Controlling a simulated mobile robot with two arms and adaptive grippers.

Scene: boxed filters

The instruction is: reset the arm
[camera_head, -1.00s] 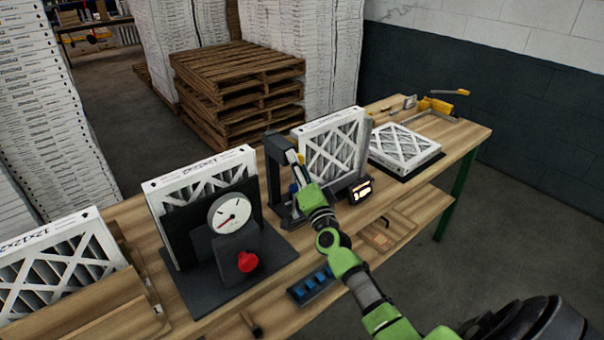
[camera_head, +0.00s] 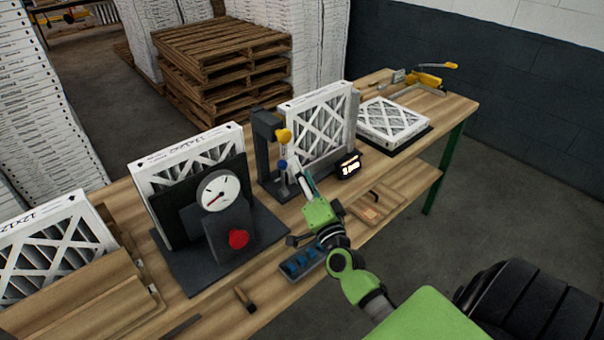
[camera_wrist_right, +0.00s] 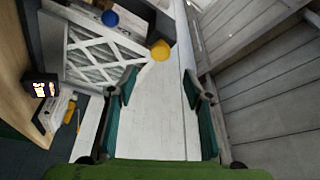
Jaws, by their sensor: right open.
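My right arm, green and grey, comes in from the lower right in the head view. Its gripper (camera_head: 302,180) is in front of the dark press-like stand (camera_head: 263,150) with a yellow knob (camera_head: 284,135) and a blue part (camera_head: 283,165). In the right wrist view, the two teal fingers (camera_wrist_right: 162,100) are spread with nothing between them. The yellow knob (camera_wrist_right: 160,50) and a blue ball (camera_wrist_right: 109,18) lie beyond the fingertips. My left gripper is not in view.
An upright filter (camera_head: 318,125) stands beside a small lit display (camera_head: 348,165). A gauge fixture (camera_head: 219,190) with a red knob stands left of the arm. A blue tray (camera_head: 302,262) lies at the bench's front. Pallets (camera_head: 225,60) stand behind the wooden bench.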

